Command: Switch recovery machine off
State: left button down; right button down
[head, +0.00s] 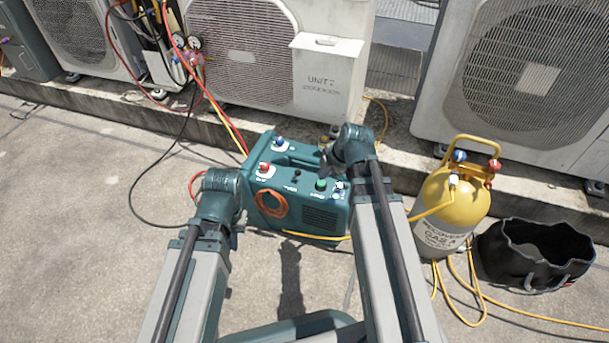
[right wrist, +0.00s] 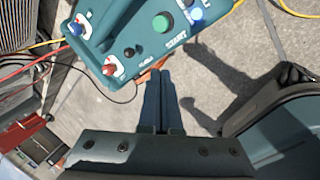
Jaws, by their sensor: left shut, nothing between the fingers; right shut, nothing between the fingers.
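The recovery machine (head: 330,222) is a teal box on the rooftop floor, with an orange coiled hose on its front. Its top panel has a red knob (head: 264,167), a black switch (head: 296,173), a green button (head: 320,184) and blue knobs. In the right wrist view, the green button (right wrist: 163,22), marked START, and the black switch (right wrist: 129,52) are near the fingers. My right gripper (right wrist: 160,74) is shut and empty, its tips apart from both controls in the picture. My left gripper (head: 222,187) is at the machine's left side, shut, its fingers mostly hidden by my arm.
A yellow gas cylinder (head: 445,200) and a black open bag (head: 535,255) stand to the right. Condenser units (head: 320,85) line the back on a low ledge. Red, yellow and black hoses cross the floor. The concrete at the left is mostly clear.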

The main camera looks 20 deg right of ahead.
aim_at(296, 175)
jog(key=shift+f, duration=0.1)
jog(key=b+x, duration=0.9)
jog(key=x, duration=0.1)
jog(key=shift+f, duration=0.1)
jog(key=w, duration=0.1)
jog(key=w+a+r, duration=0.1)
jog(key=shift+w, duration=0.35)
jog(key=shift+w+a, duration=0.25)
jog(key=shift+w, duration=0.25)
jog(key=shift+p, duration=0.3)
